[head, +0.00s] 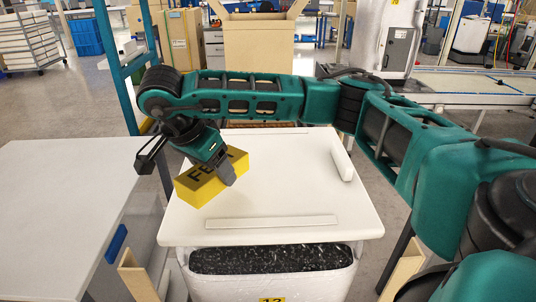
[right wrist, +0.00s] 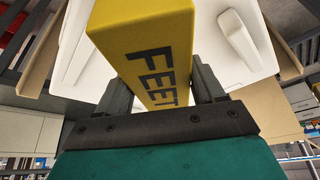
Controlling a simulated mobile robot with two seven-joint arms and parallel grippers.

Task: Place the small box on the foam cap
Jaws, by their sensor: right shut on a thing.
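The small box (head: 202,186) is a yellow block with dark letters reading "FEET". It also shows in the right wrist view (right wrist: 150,40), between the two fingers. My right gripper (head: 226,170) is shut on it over the left part of the white foam cap (head: 280,185). I cannot tell whether the box touches the cap. The cap is a flat slab with a raised strip near its front edge and another at its right. It also shows in the right wrist view (right wrist: 222,35). My left gripper is not in view.
The cap lies on a white container (head: 270,285) with a speckled black band. A pale table (head: 65,190) stands close at the left. An open cardboard box (head: 258,45) stands behind the cap. The cap's middle is clear.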

